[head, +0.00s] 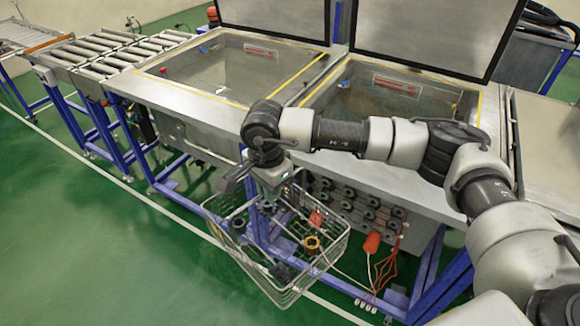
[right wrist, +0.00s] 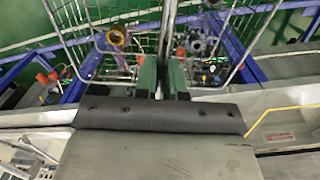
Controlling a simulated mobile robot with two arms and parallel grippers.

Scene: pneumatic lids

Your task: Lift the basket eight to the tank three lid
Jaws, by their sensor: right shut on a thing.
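A wire basket (head: 243,256) hangs in front of the tanks, tilted, above the green floor. It holds dark parts (head: 237,226) and a yellow ring-shaped part (head: 311,243). My right gripper (head: 262,183) is shut on the basket's upper bar, which also shows between its fingers in the right wrist view (right wrist: 166,30). The tank on the left (head: 222,75) and the tank on the right (head: 375,100) both stand open, with their raised lids (head: 275,15) (head: 440,35) behind them. I cannot read which is tank three. My left gripper is not in view.
The steel tank front edge (head: 200,108) lies just behind the basket. A roller conveyor (head: 110,45) stands at the left. Blue frame legs, red-and-black fittings (head: 372,242) and cables sit under the tanks. The green floor (head: 70,240) at the left is clear.

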